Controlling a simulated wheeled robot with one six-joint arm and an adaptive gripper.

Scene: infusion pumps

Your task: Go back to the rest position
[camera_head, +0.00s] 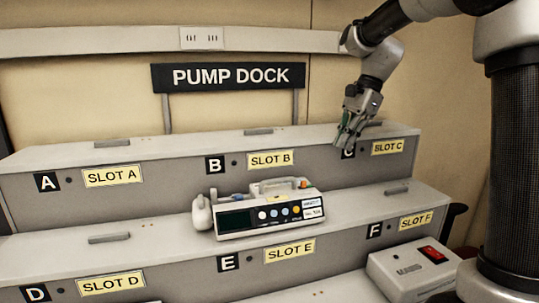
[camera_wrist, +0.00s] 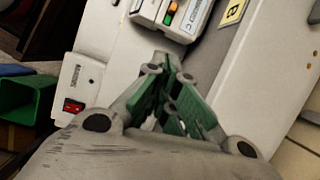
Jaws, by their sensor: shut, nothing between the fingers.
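My gripper (camera_head: 347,136) hangs from the arm at the upper right in the head view, in front of the C label and left of the SLOT C tag. It is shut with nothing between its fingers. In the wrist view its green fingertips (camera_wrist: 163,90) are together. An infusion pump (camera_head: 262,211) sits on the lower tier above SLOT E, to the left of and below my gripper. Part of the pump also shows at the top of the wrist view (camera_wrist: 172,14). My gripper is apart from the pump.
The two-tier pump dock (camera_head: 190,149) has slots A to F. A white box with a red switch (camera_head: 413,270) stands at the lower right; a green bin (camera_wrist: 28,101) shows in the wrist view. The PUMP DOCK sign (camera_head: 230,77) stands behind. The upper tier is clear of pumps.

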